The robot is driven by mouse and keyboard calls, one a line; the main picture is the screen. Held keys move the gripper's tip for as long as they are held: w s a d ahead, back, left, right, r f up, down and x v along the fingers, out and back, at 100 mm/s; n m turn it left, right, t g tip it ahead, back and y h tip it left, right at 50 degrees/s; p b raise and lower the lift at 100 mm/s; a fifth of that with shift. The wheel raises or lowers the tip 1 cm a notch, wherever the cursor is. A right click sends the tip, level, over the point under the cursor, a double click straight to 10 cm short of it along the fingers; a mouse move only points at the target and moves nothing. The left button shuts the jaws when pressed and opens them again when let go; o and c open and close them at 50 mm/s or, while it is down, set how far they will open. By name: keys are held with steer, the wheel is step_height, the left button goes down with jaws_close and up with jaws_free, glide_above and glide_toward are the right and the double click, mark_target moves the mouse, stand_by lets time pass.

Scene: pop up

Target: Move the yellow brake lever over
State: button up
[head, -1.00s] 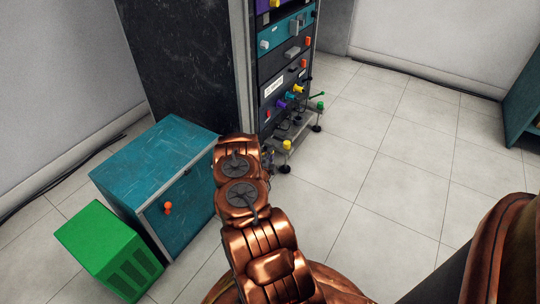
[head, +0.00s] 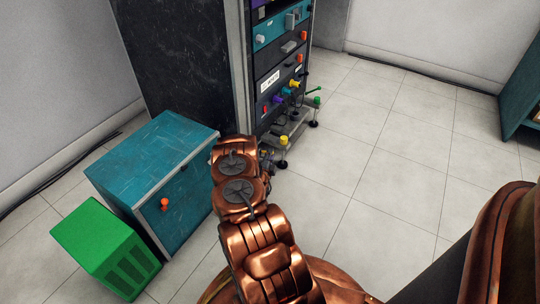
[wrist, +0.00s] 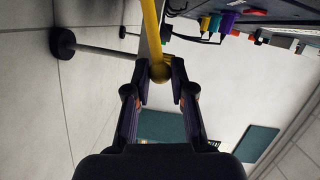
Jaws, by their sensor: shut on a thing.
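The yellow brake lever (wrist: 151,25) shows in the wrist view as a yellow bar with a rounded end, coming down from the top edge. My gripper (wrist: 160,76) has its two dark fingertips on either side of that rounded end and is shut on it. In the head view my copper arm hides most of the gripper and the held lever. A yellow cap (head: 284,140) shows just right of my arm's end, low at the foot of the equipment rack (head: 277,70); I cannot tell whether it belongs to the lever.
A teal cabinet (head: 150,165) with an orange knob and a green box (head: 105,250) stand left of my arm. Coloured plugs (wrist: 215,22) and cables sit near the lever. A foot on a thin rod (wrist: 63,43) is close by. The tiled floor at right is clear.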

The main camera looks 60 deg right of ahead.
steer(key=shift+s+f+b, duration=0.15)
steer(key=shift+f+b, duration=0.15)
steer(key=shift+f, duration=0.4)
steer(key=shift+s+f+b, duration=0.15)
steer(key=shift+f+b, duration=0.1)
steer(key=shift+f, duration=0.5)
steer(key=shift+w+f+b, duration=0.1)
steer(key=shift+f+b, duration=0.9)
steer(key=shift+f, duration=0.35)
steer(key=o, duration=1)
steer(key=shift+c, duration=0.2)
